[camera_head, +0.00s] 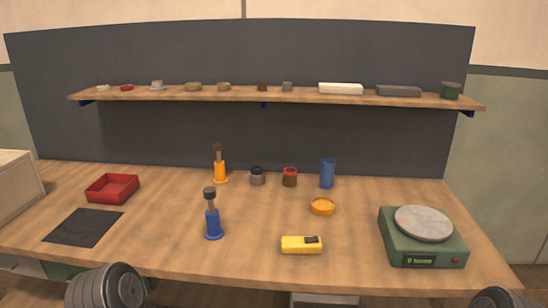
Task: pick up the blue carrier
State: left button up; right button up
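A blue carrier (213,224) stands upright on the wooden table, left of the middle and towards the front. It has a round blue base, a blue body, a thin stem and a dark cap on top. An orange piece of the same shape (220,171) stands behind it. A plain blue cylinder (327,173) stands further back to the right. Dark rounded parts of my arms show at the bottom left and bottom right edges. Neither gripper's fingers show, and nothing touches the blue carrier.
A yellow device (301,245) lies to the right of the carrier. An orange dish (323,207), two small jars (257,176) (290,177) and a green scale (424,236) are further right. A red tray (112,188) and black mat (84,228) are left. A shelf (300,96) hangs behind.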

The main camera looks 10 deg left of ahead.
aim_at(213, 232)
jog(key=i+j+z, duration=0.1)
jog(key=j+z, duration=0.2)
jog(key=j, duration=0.35)
jog(key=j+z, duration=0.35)
jog(key=j, duration=0.25)
